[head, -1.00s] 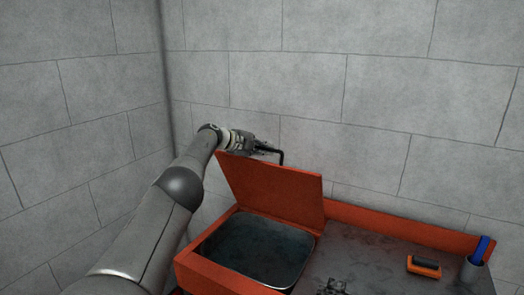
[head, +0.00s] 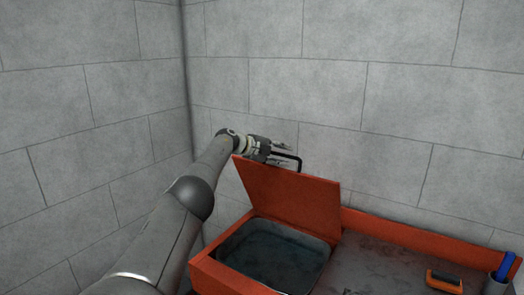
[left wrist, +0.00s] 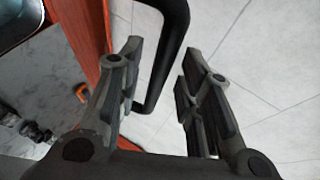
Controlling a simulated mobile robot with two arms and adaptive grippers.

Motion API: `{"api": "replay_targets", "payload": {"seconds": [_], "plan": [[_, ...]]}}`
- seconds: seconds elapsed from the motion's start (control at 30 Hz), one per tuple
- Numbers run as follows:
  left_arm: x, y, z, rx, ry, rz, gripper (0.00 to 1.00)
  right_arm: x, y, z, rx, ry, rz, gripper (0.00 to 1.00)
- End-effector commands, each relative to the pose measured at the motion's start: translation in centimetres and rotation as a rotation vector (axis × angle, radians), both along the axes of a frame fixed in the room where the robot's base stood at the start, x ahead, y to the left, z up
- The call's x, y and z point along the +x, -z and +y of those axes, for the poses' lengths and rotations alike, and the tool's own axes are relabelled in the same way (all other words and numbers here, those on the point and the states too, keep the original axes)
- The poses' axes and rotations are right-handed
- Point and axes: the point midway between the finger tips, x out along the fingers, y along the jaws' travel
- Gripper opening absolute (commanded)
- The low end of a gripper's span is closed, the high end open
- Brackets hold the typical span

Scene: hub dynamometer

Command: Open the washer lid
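The washer lid (head: 288,194) is a red panel standing raised and tilted back at the rear of the washer, with the dark basin (head: 270,257) uncovered below it. Its black bar handle (head: 290,158) sticks out near the lid's upper edge. My left gripper (head: 283,152) is at this handle, beyond the lid's top edge. In the left wrist view the two fingers (left wrist: 158,78) are spread apart. My right gripper is not in view.
The grey worktop (head: 375,265) with a red rim lies right of the basin. An orange-and-black brush-like item (head: 444,281) and a grey cup (head: 496,284) with a blue item (head: 506,266) are at the lower right. Block walls stand close behind and at the left.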

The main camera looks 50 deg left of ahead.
Motion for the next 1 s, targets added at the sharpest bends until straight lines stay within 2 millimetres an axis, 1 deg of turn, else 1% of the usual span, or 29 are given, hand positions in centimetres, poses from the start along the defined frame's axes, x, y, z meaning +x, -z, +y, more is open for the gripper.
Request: {"api": "replay_targets", "payload": {"seconds": [0.23,0.47,0.67,0.8,1.0], "plan": [[-1.2,-0.5,0.4,0.004,-0.002,0.000,0.34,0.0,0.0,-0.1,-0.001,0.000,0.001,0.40],[-2.5,-1.0,0.2,0.006,0.004,0.004,0.34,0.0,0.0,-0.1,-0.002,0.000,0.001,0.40],[-4.8,-2.0,0.6,0.006,0.005,0.004,0.34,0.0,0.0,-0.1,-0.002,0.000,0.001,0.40],[-6.7,-2.9,1.1,0.005,0.003,0.003,0.34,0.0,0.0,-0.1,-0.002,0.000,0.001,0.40],[-9.0,-3.9,1.5,0.004,0.002,0.003,0.34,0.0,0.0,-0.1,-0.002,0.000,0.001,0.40]]}}
